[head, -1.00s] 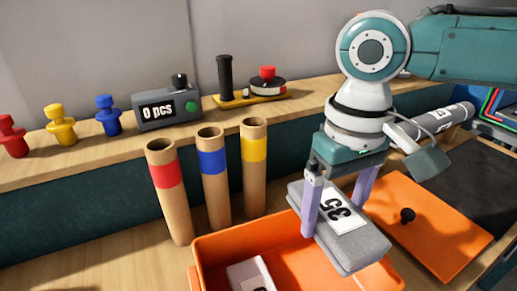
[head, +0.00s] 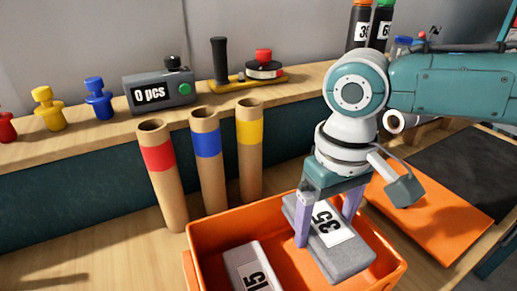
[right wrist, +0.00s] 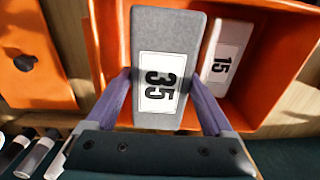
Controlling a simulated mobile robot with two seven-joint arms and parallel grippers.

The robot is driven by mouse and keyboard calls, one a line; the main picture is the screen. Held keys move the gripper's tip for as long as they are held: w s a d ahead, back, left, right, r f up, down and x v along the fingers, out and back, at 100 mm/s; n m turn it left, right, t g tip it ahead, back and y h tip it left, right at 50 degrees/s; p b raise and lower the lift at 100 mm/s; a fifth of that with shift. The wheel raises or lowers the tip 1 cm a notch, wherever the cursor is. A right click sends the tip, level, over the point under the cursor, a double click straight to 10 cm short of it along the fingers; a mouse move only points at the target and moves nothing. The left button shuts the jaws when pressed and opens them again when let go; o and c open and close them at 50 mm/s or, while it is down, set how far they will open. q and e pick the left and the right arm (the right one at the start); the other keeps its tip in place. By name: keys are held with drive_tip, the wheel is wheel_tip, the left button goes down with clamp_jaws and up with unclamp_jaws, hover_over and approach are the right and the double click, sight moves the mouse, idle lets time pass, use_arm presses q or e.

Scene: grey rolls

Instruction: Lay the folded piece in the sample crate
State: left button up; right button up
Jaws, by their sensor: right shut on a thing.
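The folded piece (head: 322,222) is a grey, flat pad with a white label reading 35. My right gripper (head: 325,228) is shut on it, one finger at each long side. It is at the right side of the orange sample crate (head: 207,238), within the opening; I cannot tell whether it touches the floor. In the right wrist view the piece (right wrist: 172,30) points away from my gripper (right wrist: 163,85), and the crate (right wrist: 285,65) shows around it. My left gripper is not in view.
A pale piece marked 15 (head: 250,268) lies in the crate beside the held one. Cardboard tubes with red (head: 160,160), blue (head: 207,150) and yellow (head: 250,135) bands stand behind the crate. An orange panel (head: 430,220) lies to the right. A counter box (head: 155,92) stands on the shelf.

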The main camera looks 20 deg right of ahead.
drive_tip(key=b, duration=0.4)
hover_over(314, 267)
wheel_tip(314, 267, down, 7)
drive_tip(key=shift+r, duration=0.1)
drive_tip(key=shift+f+b, duration=0.55)
drive_tip(key=shift+f, duration=0.4)
drive_tip(key=o, duration=1.2)
drive_tip(key=shift+o, duration=0.2)
